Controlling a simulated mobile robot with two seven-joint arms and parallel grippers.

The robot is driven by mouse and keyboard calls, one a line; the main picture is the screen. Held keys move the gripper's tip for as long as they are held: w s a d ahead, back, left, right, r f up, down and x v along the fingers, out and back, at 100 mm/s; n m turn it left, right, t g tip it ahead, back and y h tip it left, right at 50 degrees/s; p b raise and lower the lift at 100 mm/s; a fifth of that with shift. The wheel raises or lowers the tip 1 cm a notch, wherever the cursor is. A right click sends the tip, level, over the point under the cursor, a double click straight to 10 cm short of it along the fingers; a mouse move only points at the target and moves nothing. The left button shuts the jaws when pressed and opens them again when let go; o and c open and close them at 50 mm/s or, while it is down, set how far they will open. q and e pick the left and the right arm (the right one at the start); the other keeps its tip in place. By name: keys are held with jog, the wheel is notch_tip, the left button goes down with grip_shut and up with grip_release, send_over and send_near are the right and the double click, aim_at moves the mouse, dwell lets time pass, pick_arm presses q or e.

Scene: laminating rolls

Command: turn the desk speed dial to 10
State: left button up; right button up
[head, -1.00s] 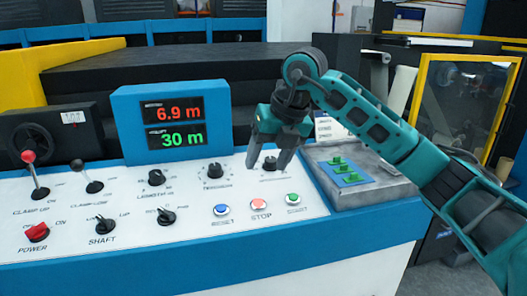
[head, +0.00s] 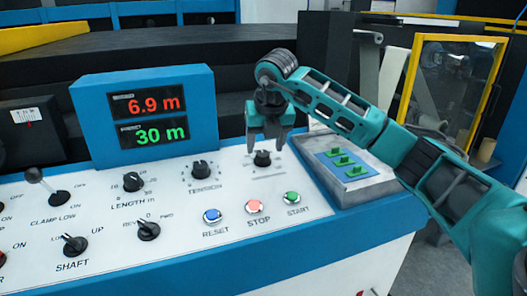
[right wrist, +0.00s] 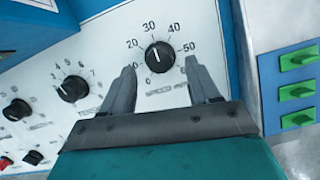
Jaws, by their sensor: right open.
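The desk speed dial (head: 262,158) is a black knob at the right of the white console panel. My right gripper (head: 266,146) is open just above the dial in the head view. In the right wrist view its two fingers (right wrist: 160,72) lie on either side of the knob, with gaps and no visible contact. My left gripper is out of view.
A tension dial (head: 202,171) and length dial (head: 132,182) lie to the left. Reset (head: 212,216), stop (head: 255,207) and start (head: 292,198) buttons sit in front. A blue display (head: 148,118) reads 6.9 m and 30 m. Green switches (head: 341,160) stand at right.

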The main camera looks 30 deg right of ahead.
aim_at(263, 153)
jog(key=shift+x, duration=1.55)
jog(key=shift+r, duration=0.1)
jog(key=c, duration=1)
